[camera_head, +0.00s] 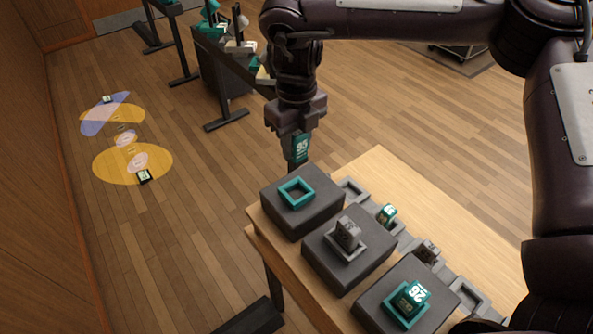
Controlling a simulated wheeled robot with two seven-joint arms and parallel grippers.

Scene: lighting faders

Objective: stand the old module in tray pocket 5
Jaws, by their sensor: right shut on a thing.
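My right gripper (296,130) points down and is shut on a teal module (299,148) with white figures. It holds the module upright in the air, just beyond the far dark block (302,215), whose teal square socket (297,193) is empty. I cannot tell from the picture whether this is the old module. A row of grey tray pockets runs along the table; the far pocket (352,191) and the near pocket (468,296) look empty. Pocket numbers are not readable. My left gripper is out of view.
A grey module (347,234) stands in the middle block (325,254), a teal module (414,295) in the near block (372,307). A small teal module (386,214) and a grey one (427,251) sit in the tray row. The wooden table (378,168) is bare behind.

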